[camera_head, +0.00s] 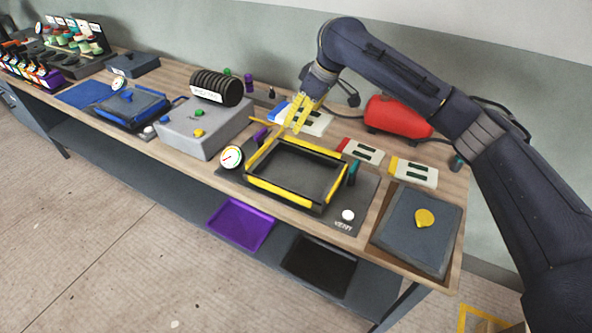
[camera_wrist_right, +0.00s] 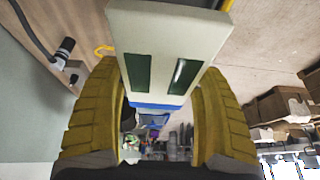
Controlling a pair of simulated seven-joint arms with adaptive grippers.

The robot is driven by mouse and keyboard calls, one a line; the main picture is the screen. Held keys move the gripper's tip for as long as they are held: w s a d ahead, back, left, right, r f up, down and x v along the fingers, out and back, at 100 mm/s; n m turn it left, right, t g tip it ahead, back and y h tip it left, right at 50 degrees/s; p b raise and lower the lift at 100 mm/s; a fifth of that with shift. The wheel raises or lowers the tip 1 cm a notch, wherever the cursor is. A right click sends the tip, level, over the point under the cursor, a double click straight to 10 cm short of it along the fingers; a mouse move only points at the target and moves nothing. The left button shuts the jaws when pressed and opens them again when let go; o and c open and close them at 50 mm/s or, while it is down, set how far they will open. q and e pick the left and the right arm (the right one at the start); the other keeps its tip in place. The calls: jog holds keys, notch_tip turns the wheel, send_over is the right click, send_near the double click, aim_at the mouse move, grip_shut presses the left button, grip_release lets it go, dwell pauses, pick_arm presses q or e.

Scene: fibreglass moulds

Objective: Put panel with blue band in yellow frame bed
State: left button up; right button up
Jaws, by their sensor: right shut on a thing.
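The panel with blue band (camera_head: 317,122) is pale, with dark green windows. In the head view it is at the back of the bench, partly hidden by my right gripper (camera_head: 301,116). In the right wrist view the panel (camera_wrist_right: 158,45) sits between the two yellow fingers of my right gripper (camera_wrist_right: 160,115), its blue band lowest in the picture. The gripper is shut on it. I cannot tell whether the panel touches the bench. The yellow frame bed (camera_head: 283,193) is in front of the gripper, with an empty dark inside. My left gripper is not in view.
A red-band panel (camera_head: 362,151) and a yellow-band panel (camera_head: 414,172) lie behind and right of the bed. A gauge (camera_head: 231,157) and a white knob (camera_head: 348,215) flank it. A grey box (camera_head: 203,130) stands left; a red tank (camera_head: 395,117) stands behind.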

notch_tip(320, 180, down, 4)
jog(key=s+a+r, duration=0.1)
send_over(296, 174)
jog(key=f, duration=1.1)
jog(key=shift+s+d+f, duration=0.25)
jog(key=shift+f, duration=2.9)
jog(key=shift+f, duration=0.1)
jog(key=o, duration=1.3)
jog(key=shift+c, duration=0.2)
jog(key=v, duration=1.2)
